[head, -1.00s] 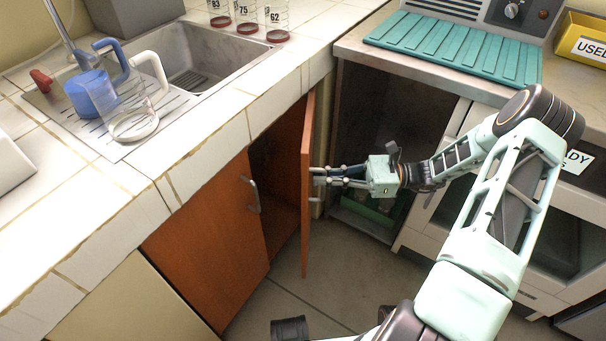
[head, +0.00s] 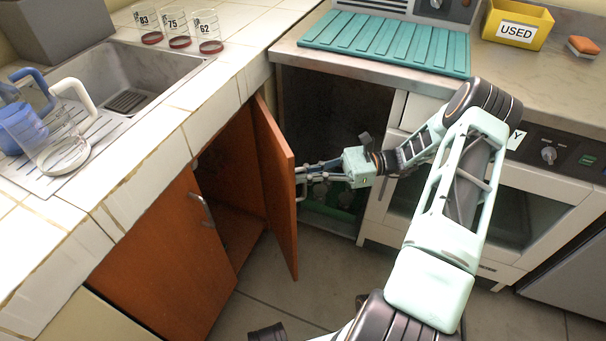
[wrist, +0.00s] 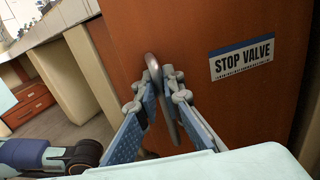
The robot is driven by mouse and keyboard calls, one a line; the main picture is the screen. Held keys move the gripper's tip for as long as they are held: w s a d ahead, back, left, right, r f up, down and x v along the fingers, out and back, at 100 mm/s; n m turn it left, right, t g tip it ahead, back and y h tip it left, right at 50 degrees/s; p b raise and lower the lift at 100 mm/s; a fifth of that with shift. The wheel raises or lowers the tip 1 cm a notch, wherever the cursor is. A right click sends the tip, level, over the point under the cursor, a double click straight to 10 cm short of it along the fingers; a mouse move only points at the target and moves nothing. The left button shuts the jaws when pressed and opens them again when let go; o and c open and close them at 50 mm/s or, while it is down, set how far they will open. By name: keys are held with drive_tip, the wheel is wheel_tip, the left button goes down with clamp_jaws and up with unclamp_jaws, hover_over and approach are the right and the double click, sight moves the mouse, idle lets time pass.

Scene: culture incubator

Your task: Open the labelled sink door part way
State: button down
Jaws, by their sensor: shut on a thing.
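The labelled sink door (head: 273,185) is a reddish-brown cupboard door under the tiled sink counter. It stands part way open, swung out from the cupboard. In the wrist view its face (wrist: 240,110) carries a white label reading "STOP VALVE" (wrist: 241,60). A curved metal handle (wrist: 160,90) is fixed to the door left of the label. My gripper (head: 303,173) is at the handle on the door's outer face. In the wrist view its two fingers (wrist: 161,84) are closed around the handle, one on each side. The handle's lower end is partly hidden by the fingers.
The other sink door (head: 155,255) is shut, with its own handle (head: 202,210). A dark open bay (head: 335,110) lies behind my gripper, beside an oven-like unit (head: 510,210). Glass jars (head: 180,28) stand on the tiled counter. Floor in front of the open door is clear.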

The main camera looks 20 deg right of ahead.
drive_tip(key=c, duration=2.1)
unclamp_jaws()
wheel_tip(320, 180, up, 10)
